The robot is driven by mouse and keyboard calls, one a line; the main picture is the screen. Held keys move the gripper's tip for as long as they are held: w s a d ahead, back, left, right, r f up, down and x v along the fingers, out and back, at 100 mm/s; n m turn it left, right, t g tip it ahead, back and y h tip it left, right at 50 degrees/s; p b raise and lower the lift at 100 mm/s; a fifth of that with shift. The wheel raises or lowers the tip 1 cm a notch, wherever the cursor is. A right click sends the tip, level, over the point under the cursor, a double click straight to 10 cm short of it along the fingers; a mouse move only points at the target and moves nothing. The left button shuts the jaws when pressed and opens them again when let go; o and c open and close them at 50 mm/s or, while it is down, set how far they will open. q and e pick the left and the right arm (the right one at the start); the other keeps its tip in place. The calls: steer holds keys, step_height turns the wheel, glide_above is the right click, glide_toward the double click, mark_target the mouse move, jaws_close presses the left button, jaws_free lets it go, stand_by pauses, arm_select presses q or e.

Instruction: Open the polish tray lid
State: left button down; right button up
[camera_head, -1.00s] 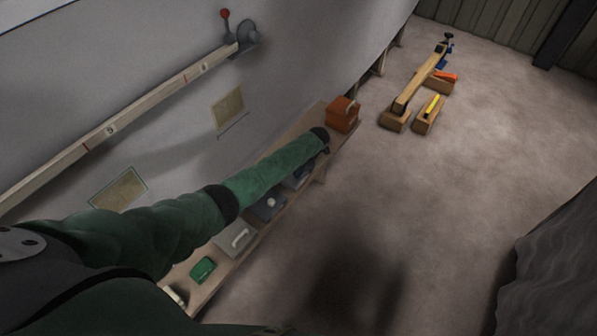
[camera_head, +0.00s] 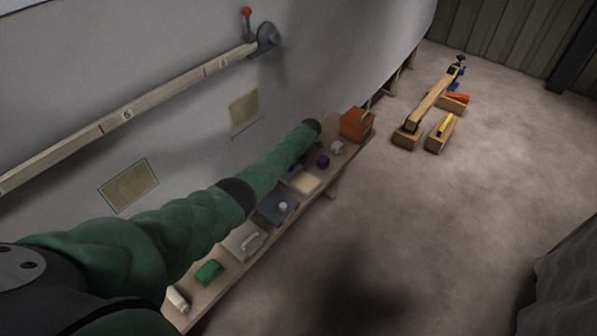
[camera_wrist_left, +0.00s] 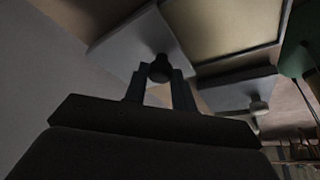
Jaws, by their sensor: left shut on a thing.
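The polish tray (camera_head: 317,191) stands on the bench with its cream inside exposed. It also shows in the left wrist view (camera_wrist_left: 283,42), at the top. Its grey lid (camera_wrist_left: 120,48) is off the opening, tilted, and to the left of the tray there. My left gripper (camera_wrist_left: 160,76) is shut on the dark round knob (camera_wrist_left: 159,67) of this lid. In the head view my left arm hides the gripper and most or all of the lid. My right gripper is not in view.
A blue-grey box with a pale knob (camera_head: 283,206), a grey handled block (camera_head: 242,242) and a green block (camera_head: 209,272) share the bench. Beyond the tray are a purple item (camera_head: 323,160), a small grey item (camera_head: 337,147) and an orange box (camera_head: 356,126).

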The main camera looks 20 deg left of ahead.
arm_select(q)
steer(key=shift+w+r, duration=0.1)
steer(key=c, duration=1.1)
jaws_free()
steer(key=shift+c, duration=0.2)
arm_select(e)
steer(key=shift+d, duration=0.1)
arm_select(q)
steer(key=shift+w+d+r, duration=0.1)
steer(key=shift+d+r, duration=0.1)
steer(key=shift+r, duration=0.3)
steer(key=b+v, duration=0.1)
steer(key=v, duration=0.5)
steer(key=shift+r+b, duration=0.25)
steer(key=shift+b, duration=0.05)
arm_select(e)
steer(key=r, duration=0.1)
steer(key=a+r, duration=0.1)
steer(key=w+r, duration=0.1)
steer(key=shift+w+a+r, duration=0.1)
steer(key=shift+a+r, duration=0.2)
arm_select(q)
steer(key=shift+d, duration=0.1)
